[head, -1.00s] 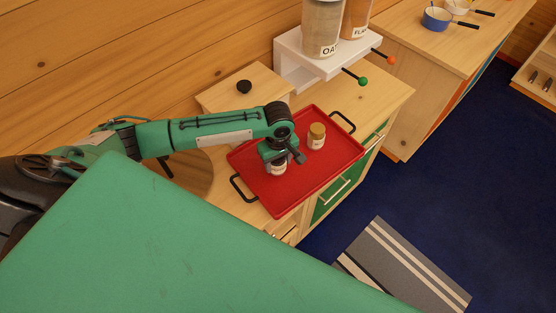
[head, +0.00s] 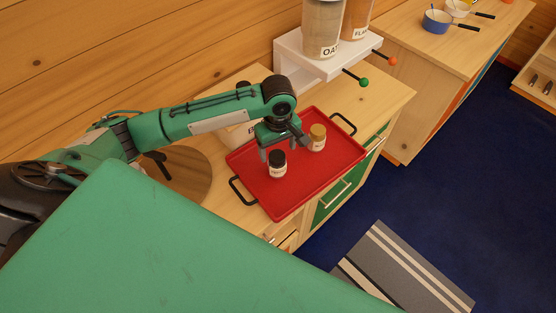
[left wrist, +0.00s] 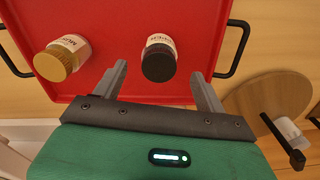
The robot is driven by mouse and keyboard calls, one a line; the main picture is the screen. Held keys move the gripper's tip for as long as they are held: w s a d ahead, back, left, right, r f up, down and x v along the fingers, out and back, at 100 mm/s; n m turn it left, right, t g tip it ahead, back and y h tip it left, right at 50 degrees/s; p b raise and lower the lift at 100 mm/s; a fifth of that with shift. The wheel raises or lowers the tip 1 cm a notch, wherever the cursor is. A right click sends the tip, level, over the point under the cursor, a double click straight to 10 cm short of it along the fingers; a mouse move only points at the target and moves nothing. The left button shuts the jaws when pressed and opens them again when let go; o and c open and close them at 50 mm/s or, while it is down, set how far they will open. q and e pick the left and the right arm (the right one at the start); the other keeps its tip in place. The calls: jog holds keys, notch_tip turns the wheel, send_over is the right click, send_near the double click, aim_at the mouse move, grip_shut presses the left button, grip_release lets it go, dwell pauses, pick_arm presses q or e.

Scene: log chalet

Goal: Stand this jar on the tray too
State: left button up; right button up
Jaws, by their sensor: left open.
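A jar with a black lid (head: 278,165) stands upright on the red tray (head: 290,200), toward its left side. A second jar, with a gold lid (head: 317,138), stands on the tray farther right. My left gripper (head: 284,147) is open, just above and behind the black-lidded jar. In the left wrist view the black-lidded jar (left wrist: 159,58) shows between the spread fingers, with a gap on either side. The gold-lidded jar (left wrist: 62,58) is left of the fingers. My right gripper is not in view.
A round wooden board (head: 180,172) lies left of the tray. A white shelf (head: 325,62) holding large canisters stands behind it. The tray has black handles (head: 343,122) at its ends. Its front half is bare.

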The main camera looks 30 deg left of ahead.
pick_arm(q)
notch_tip(320, 180, up, 4)
jog(key=shift+f, duration=0.15)
jog(key=shift+r, duration=0.3)
